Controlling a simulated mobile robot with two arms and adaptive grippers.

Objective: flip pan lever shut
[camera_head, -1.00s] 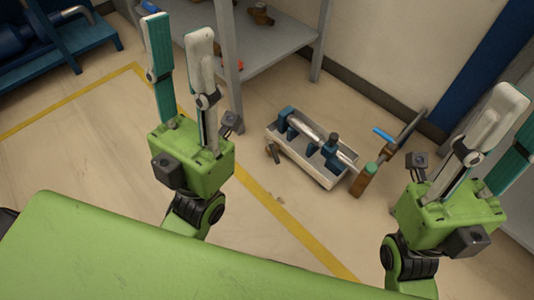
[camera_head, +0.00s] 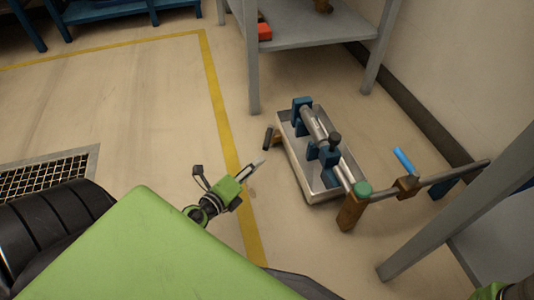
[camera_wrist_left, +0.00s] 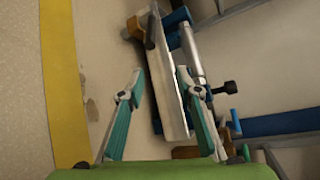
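The grey metal pan (camera_head: 297,172) stands on the floor, with a metal pipe (camera_head: 313,124) on blue supports over it. A short dark lever (camera_head: 268,137) stands at its left side by a brown block (camera_head: 278,141). In the left wrist view, the dark lever (camera_wrist_left: 149,36) is ahead, beyond the fingertips, beside the pan wall (camera_wrist_left: 168,85). A blue handle (camera_head: 403,160) is on the pipework right of the pan. My left gripper (camera_head: 262,162) is left of the pan, apart from the lever. Its fingers (camera_wrist_left: 160,78) are spread and empty. My right gripper's fingers are out of view.
A grey shelf (camera_head: 318,28) stands behind the pan, its near leg close to the lever. A brown post with a green cap (camera_head: 362,188) stands at the pan's front right. A grey post (camera_head: 460,205) is at right.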

